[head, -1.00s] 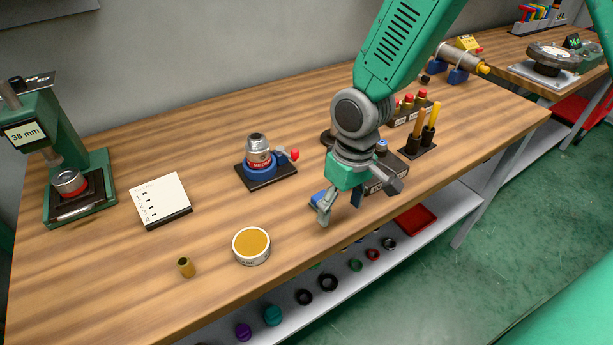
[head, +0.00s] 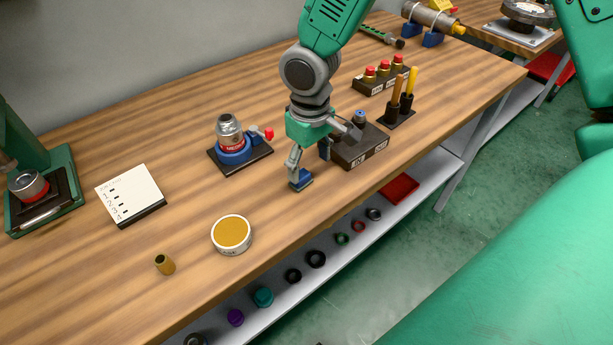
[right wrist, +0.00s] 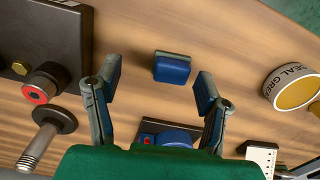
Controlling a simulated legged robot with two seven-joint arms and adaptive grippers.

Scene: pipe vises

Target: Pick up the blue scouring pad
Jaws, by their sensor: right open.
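The blue scouring pad (head: 302,180) is a small block with a blue side and a dark grey layer, lying on the wooden workbench near its front edge. It also shows in the right wrist view (right wrist: 172,68), just beyond and between the fingertips. My right gripper (head: 309,165) is open and low over the bench, with its fingers around the pad's area in the head view. In the right wrist view the open fingers (right wrist: 158,85) stand apart on either side, with nothing held. I cannot tell whether a finger touches the pad. My left gripper is not in view.
A dark block with labels (head: 362,150) stands close right of the gripper. A vise with a metal fitting (head: 232,145) is to the left. A round tin (head: 231,234), a brass sleeve (head: 165,264) and a white card (head: 130,194) lie further left. A lower shelf (head: 330,270) holds several rings.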

